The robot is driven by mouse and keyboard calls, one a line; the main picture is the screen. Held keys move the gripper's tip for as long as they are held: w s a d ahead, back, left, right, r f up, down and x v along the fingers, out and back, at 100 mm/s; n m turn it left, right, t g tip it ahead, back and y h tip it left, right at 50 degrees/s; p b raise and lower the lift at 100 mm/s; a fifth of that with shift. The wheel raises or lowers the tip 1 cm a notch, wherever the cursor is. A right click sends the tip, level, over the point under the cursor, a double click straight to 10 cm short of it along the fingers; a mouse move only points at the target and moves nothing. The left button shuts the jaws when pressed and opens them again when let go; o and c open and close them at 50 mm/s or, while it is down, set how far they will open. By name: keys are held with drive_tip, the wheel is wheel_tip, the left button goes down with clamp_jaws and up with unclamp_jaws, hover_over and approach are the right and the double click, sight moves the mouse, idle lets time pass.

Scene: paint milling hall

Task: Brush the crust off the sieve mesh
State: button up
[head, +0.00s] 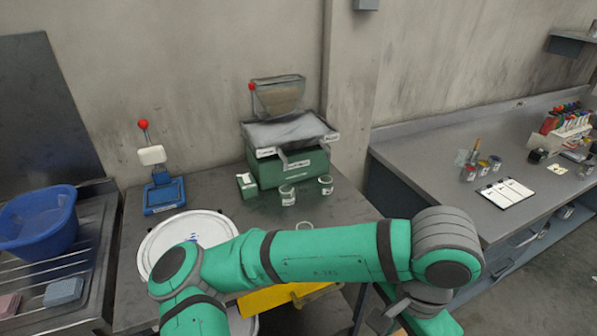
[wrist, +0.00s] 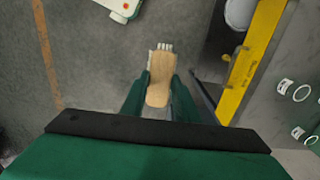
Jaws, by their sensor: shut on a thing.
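In the wrist view my gripper (wrist: 158,88) is shut on a wooden brush (wrist: 158,75), whose short pale bristles (wrist: 164,47) show past the fingertips. The brush is over the floor, beside the yellow bar, touching nothing else that I can see. In the head view my arm crosses the front of the bench and the gripper cannot be made out. A green machine (head: 290,170) at the back of the bench carries a grey, sloped, tray-like top (head: 290,130). I cannot tell whether this is the sieve, and no crust can be made out.
A large round white-rimmed piece (head: 150,240) lies on the bench, partly behind my arm. Small jars (head: 287,195) stand before the machine. A blue stand (head: 164,194) is left of it. A yellow bar (wrist: 250,65) borders the bench edge. A blue tub (head: 38,222) sits far left.

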drive_tip(key=w+a+f+n, duration=0.4)
drive_tip(key=w+a+f, duration=0.1)
drive_tip(key=f, duration=0.5)
drive_tip(key=w+a+f+n, duration=0.5)
drive_tip(key=w+f, duration=0.3)
drive_tip(key=f, duration=0.3)
drive_tip(key=w+a+f+n, duration=0.4)
drive_tip(key=w+a+f, duration=0.3)
drive_tip(key=f, duration=0.4)
drive_tip(key=shift+a+f+n, duration=0.2)
drive_tip(key=shift+n, duration=0.2)
